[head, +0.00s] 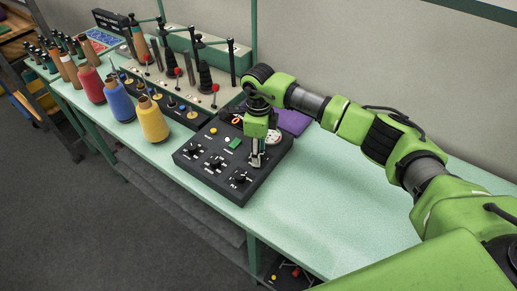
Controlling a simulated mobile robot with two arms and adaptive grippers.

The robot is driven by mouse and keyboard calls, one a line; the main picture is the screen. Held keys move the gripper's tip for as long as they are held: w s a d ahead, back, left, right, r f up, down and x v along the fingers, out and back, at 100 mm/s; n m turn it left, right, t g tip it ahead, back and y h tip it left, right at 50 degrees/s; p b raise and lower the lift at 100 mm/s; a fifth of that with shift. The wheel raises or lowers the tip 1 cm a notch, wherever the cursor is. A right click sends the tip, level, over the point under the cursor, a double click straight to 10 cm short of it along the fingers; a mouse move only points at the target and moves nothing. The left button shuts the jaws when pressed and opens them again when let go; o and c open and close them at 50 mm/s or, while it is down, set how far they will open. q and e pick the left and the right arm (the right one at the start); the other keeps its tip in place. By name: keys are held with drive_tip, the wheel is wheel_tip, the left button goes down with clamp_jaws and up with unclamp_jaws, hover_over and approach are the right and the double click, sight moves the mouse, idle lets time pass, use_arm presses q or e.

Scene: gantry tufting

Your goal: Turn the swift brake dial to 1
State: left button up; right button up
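A black control box (213,184) sits on the green table. Its top has several black dials, among them a left dial (191,151), a middle dial (215,163) and a front-right dial (240,178). Their labels are too small to read surely, so I cannot tell which is the swift brake dial or its setting. My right gripper (256,162) points down over the right part of the box, behind the front-right dial. It hides part of the panel there. Whether its fingers are apart or touch the panel is unclear. My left gripper is not in view.
Yellow (152,121), blue (119,99) and red (91,85) yarn cones stand left of the box. A beige rack (186,82) with posts and red-topped levers stands behind. A purple item (293,121) lies behind the box. The table's right side (335,215) is clear.

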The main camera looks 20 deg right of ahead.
drive_tip(key=c, duration=1.1)
